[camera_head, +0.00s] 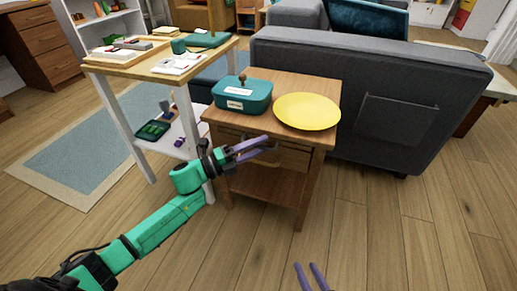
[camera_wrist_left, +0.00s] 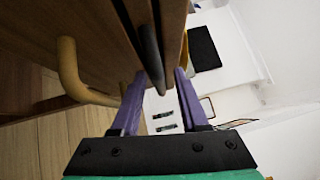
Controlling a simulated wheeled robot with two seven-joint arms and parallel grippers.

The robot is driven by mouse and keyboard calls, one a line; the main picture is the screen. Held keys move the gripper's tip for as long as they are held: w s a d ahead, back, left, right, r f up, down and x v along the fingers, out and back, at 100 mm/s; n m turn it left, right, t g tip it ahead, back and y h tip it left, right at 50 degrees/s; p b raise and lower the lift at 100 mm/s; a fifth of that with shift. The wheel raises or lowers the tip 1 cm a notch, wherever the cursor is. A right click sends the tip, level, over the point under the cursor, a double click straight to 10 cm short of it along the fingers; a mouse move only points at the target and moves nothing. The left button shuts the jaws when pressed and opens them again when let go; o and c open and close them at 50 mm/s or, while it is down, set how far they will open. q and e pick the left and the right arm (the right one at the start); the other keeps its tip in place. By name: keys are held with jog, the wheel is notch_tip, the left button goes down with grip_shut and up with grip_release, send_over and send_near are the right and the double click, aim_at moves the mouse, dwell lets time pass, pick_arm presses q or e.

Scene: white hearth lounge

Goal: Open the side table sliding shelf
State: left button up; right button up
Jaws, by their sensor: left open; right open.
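The wooden side table (camera_head: 318,88) stands in the middle of the head view, with a drawer-like front below its top. My left gripper (camera_head: 267,143) is at this front, its purple fingers apart. In the left wrist view the open fingers (camera_wrist_left: 160,76) lie on either side of a dark grey bar handle (camera_wrist_left: 150,58), with no clear grip on it. A tan curved handle (camera_wrist_left: 69,75) sits to the left of the fingers. Which handle belongs to the sliding shelf I cannot tell. My right gripper (camera_head: 312,277) is open and empty at the bottom edge, apart from the table.
A teal box (camera_head: 243,95) and a yellow plate (camera_head: 307,111) rest on the side table. A white-legged shelf table (camera_head: 112,95) stands close on the left, a grey sofa (camera_head: 400,80) on the right. The wooden floor (camera_head: 385,235) in front is clear.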

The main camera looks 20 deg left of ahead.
pick_arm(q)
grip_shut()
dwell(1.4)
